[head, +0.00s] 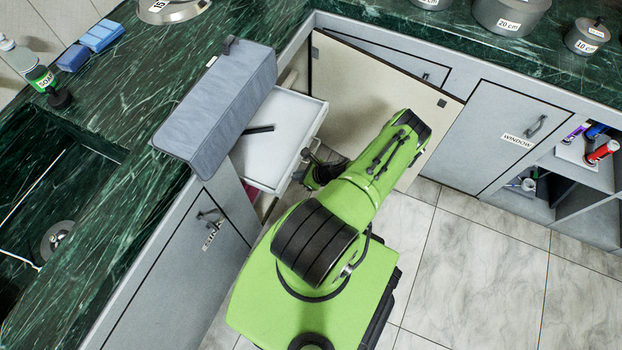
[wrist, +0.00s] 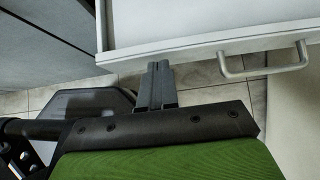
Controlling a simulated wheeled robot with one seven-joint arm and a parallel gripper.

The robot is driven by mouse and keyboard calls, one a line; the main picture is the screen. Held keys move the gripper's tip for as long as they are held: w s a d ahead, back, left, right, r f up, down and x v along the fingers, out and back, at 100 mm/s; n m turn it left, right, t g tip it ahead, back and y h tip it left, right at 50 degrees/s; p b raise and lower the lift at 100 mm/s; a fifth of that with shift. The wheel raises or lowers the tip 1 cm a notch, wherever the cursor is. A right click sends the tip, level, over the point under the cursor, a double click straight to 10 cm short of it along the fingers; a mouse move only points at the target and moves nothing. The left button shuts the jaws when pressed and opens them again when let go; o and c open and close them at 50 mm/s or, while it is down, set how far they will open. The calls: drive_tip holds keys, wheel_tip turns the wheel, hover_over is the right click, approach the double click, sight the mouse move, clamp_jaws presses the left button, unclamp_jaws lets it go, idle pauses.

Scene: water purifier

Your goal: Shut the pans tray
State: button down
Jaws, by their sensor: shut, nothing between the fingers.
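A white pull-out drawer (head: 262,160), which looks like the pans tray, stands open under the counter left of centre in the head view. A dark, thin object lies inside it. Its front panel (wrist: 205,47) and bar handle (wrist: 262,62) fill the top of the wrist view. My gripper (wrist: 160,66) is shut and empty, its fingertips close to the lower edge of the drawer front, left of the handle. I cannot tell whether they touch it.
An open cabinet door (head: 345,85) stands just right of the drawer, close to my arm. A grey box-like piece (head: 220,105) sits on the counter edge and overhangs the drawer. The sink cabinet door (head: 170,285) is shut on the left. Tiled floor (head: 480,270) is clear at right.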

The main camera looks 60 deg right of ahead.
drive_tip(key=shift+w, duration=0.6)
